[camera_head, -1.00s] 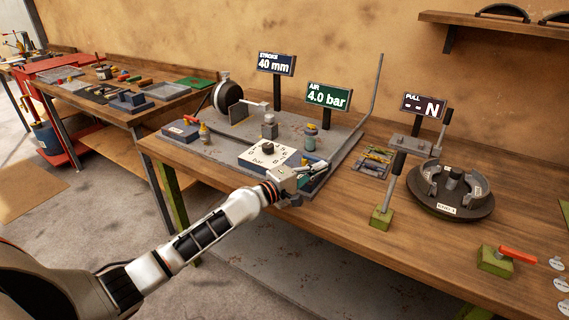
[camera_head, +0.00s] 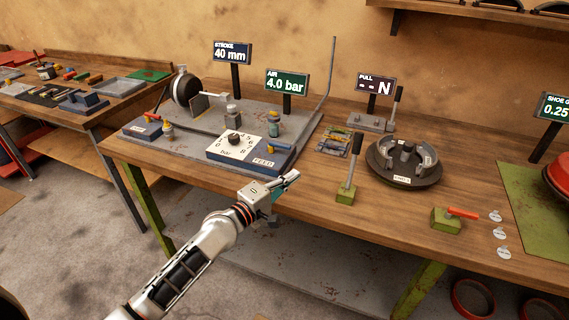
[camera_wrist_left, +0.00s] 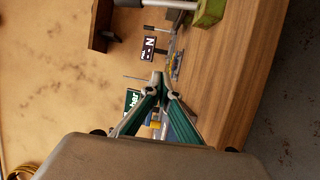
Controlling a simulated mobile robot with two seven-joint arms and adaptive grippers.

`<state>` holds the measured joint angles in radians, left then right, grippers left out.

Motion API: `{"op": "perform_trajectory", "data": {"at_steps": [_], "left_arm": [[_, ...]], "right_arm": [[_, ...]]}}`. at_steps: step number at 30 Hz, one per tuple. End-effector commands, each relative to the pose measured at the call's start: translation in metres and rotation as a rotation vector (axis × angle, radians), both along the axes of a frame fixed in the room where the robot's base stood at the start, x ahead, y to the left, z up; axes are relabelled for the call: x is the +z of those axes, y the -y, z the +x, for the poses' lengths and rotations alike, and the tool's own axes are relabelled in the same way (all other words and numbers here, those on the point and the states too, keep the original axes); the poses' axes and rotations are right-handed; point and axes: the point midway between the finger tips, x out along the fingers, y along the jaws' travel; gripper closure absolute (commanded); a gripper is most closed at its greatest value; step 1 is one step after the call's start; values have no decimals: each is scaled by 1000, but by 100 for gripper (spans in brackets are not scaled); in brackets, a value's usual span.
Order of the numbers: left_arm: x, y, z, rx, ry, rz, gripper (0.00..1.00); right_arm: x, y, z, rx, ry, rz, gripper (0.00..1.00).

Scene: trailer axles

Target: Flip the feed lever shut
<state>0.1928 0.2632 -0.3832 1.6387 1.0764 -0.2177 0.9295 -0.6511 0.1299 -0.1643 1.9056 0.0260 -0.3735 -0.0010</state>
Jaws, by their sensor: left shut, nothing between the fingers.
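A blue block with a FEED label (camera_head: 263,162) sits at the front right corner of the grey plate, beside the white bar dial (camera_head: 235,139). A small yellow-tipped lever (camera_head: 272,147) shows low on top of this block, but it is too small to tell its exact angle. My left gripper (camera_head: 291,178) is in front of and to the right of the block, near the table's front edge. It is shut, empty and apart from the lever. Its closed fingers also show in the left wrist view (camera_wrist_left: 160,79). My right gripper is not in view.
An upright lever on a green base (camera_head: 347,190) stands right of my gripper. Behind it are the round drum fixture (camera_head: 403,180) and a tray of small parts (camera_head: 338,140). A red lever on a green block (camera_head: 455,216) lies farther right. The sign reads 4.0 bar (camera_head: 287,82).

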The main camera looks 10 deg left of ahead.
Motion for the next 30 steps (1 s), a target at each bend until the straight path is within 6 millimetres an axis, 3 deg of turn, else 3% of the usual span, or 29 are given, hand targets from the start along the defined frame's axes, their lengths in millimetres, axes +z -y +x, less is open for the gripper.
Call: {"op": "perform_trajectory", "data": {"at_steps": [6,23,26,30], "left_arm": [[-1,10,-14,0,0,0,100],[-2,12,-18,-4,4,22,100],[-15,17,-35,-29,21,143,100],[-52,18,-87,-101,73,541,100]], "right_arm": [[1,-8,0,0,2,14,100],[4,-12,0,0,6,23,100],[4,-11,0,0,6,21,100],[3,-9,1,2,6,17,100]]}}
